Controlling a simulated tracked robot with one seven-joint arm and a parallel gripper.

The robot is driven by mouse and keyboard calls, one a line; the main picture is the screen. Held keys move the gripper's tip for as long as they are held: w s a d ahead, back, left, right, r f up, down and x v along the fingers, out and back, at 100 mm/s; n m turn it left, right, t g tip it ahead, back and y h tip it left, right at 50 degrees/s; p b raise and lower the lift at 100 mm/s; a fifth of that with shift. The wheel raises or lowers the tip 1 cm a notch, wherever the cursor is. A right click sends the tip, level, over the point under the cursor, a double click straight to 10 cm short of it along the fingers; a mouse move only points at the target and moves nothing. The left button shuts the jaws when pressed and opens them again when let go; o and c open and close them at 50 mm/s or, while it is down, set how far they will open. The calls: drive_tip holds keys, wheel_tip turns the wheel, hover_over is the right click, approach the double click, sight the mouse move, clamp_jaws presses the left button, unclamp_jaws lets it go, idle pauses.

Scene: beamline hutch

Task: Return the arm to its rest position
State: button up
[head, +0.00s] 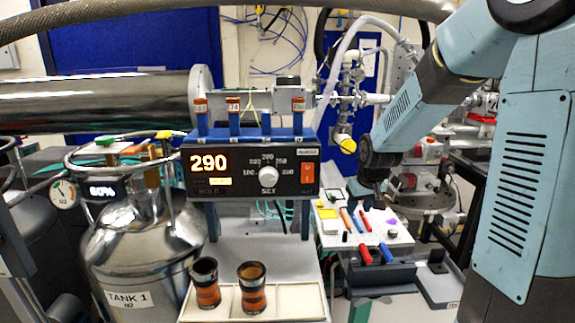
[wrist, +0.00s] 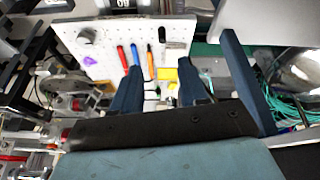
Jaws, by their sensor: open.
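My arm (head: 410,108), light blue and dark grey, reaches in from the right in the head view and bends down over a white perforated board. My gripper (head: 381,196) points down there, small and partly hidden by its own wrist. In the wrist view my gripper (wrist: 160,88) shows two dark blue fingers spread apart. Nothing is held between them; the board (wrist: 185,50) shows beyond the gap.
The board carries red (wrist: 122,57), blue (wrist: 135,54) and orange (wrist: 151,60) pens. A controller (head: 250,170) reading 290 stands left of my arm. Two orange-brown vials (head: 252,290) stand in a pale tray (head: 295,300). A metal tank (head: 140,250) stands at left.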

drive_tip(key=s+r, duration=0.5)
drive_tip(key=s, duration=0.4)
drive_tip(key=s+r+m, duration=0.1)
drive_tip(key=s+r, duration=0.4)
drive_tip(key=s, duration=0.4)
drive_tip(key=s+r+m+t, duration=0.1)
drive_tip(key=s+r, duration=0.4)
drive_tip(key=s, duration=0.4)
drive_tip(key=shift+s+a+r, duration=0.15)
drive_tip(key=shift+s+a, duration=0.05)
drive_tip(key=shift+a, duration=0.05)
drive_tip(key=shift+o, duration=0.5)
idle(0.3)
